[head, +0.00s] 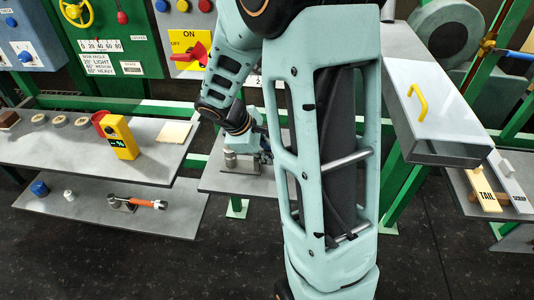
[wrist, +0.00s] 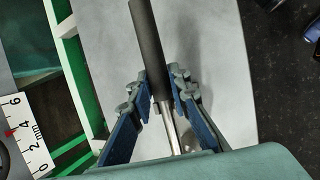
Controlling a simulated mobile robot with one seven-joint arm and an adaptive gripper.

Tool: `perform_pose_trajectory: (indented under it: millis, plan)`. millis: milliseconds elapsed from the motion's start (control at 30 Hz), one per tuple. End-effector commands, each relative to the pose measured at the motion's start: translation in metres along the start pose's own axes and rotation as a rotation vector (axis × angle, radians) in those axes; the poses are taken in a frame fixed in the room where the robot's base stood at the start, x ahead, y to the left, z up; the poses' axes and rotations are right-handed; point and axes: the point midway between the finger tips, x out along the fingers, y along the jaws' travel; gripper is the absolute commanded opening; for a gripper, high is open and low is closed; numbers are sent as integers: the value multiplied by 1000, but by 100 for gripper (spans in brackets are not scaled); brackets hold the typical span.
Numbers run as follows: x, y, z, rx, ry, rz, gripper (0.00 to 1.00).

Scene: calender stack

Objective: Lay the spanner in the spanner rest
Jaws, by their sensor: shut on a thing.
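My gripper (wrist: 162,90) is shut on a dark-handled tool (wrist: 150,45) with a bright metal shaft. Its ends are not fully visible, so I cannot tell whether it is the spanner. In the head view my gripper (head: 262,150) is low over the middle grey shelf, mostly hidden by my arm. An orange-handled tool (head: 145,203) lies on the lower left shelf, its metal end at a small grey block (head: 121,205). I cannot tell whether that block is the spanner rest.
A metal post (head: 230,160) stands on the middle shelf (head: 225,182). A yellow device (head: 121,138) and several round pieces are on the upper left shelf (head: 70,152). A grey box with a yellow handle (head: 418,102) stands at right. Dark floor is clear in front.

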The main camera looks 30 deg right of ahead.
Motion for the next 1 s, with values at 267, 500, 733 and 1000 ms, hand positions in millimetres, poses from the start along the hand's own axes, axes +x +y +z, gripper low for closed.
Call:
perform_pose_trajectory:
  millis: [267,500,733,1000]
  plan:
    - [5,-2,-2,0,0,1,0]
    - [4,-2,-2,0,0,1,37]
    - [5,-2,-1,0,0,-1,46]
    - [4,-2,-1,0,0,0,61]
